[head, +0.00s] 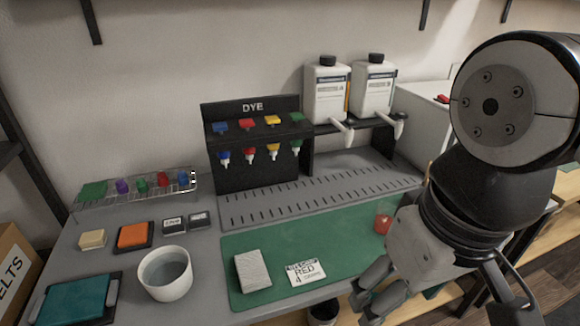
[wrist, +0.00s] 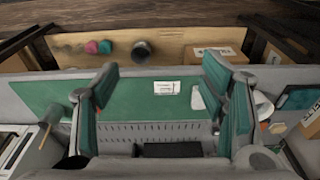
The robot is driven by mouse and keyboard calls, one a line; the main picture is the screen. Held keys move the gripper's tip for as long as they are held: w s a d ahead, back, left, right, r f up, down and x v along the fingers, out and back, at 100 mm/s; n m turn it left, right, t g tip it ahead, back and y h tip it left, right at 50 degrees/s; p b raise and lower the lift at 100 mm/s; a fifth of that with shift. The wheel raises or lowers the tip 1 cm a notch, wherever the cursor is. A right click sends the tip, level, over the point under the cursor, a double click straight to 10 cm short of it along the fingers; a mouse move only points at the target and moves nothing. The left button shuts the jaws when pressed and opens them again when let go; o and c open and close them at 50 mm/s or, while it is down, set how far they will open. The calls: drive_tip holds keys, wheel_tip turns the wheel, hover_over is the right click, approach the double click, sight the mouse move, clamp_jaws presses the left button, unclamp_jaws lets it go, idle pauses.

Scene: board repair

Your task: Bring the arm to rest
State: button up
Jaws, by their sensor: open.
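My gripper (head: 372,294) is at the right front of the bench in the head view, at the end of my bent arm. It hangs above the front edge of the green mat (head: 335,245). Its two fingers also show in the wrist view (wrist: 160,88), spread wide apart with nothing between them. Beyond the fingers, the wrist view shows the green mat and a white card (wrist: 167,87). In the head view the card reads "RED 4". I see no contact between the fingers and any object, though my arm hides part of the bench.
On the mat are a grey block (head: 252,271) and a small red object (head: 383,223) near my arm. A white cup (head: 165,274) stands left of the mat. The dye rack (head: 252,177) and two white jugs (head: 327,90) stand behind. A dark bin (head: 322,314) is below the front edge.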

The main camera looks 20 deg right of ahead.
idle(0.4)
wheel_tip(320, 180, up, 14)
drive_tip(key=t+p, duration=0.2)
drive_tip(key=p, duration=1)
drive_tip(key=shift+d+t, duration=0.2)
drive_tip(key=shift+t, duration=0.1)
